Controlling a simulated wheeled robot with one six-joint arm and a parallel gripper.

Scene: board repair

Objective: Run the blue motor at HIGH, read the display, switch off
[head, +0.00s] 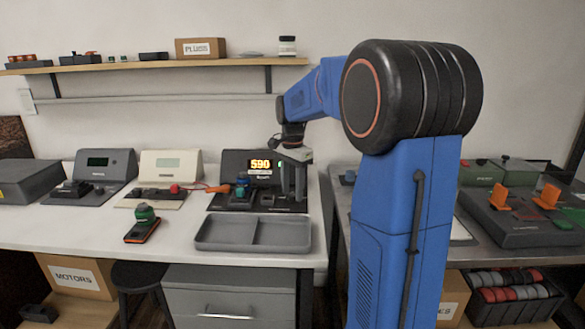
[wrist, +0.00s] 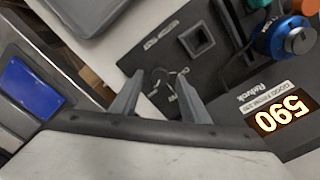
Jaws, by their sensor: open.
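The blue motor (head: 242,185) stands on the dark test station (head: 231,164) at the back of the white table; its blue rim and metal top show in the wrist view (wrist: 292,38). The station's display (head: 260,164) is lit and reads 590, and it shows upside down in the wrist view (wrist: 283,113). My gripper (head: 294,196) is over the station's right side. In the wrist view my gripper (wrist: 150,85) is open, its fingers beside a white-marked dial area on the panel. The control there is mostly hidden, and its setting cannot be read.
A two-part grey tray (head: 253,232) lies in front of the station.

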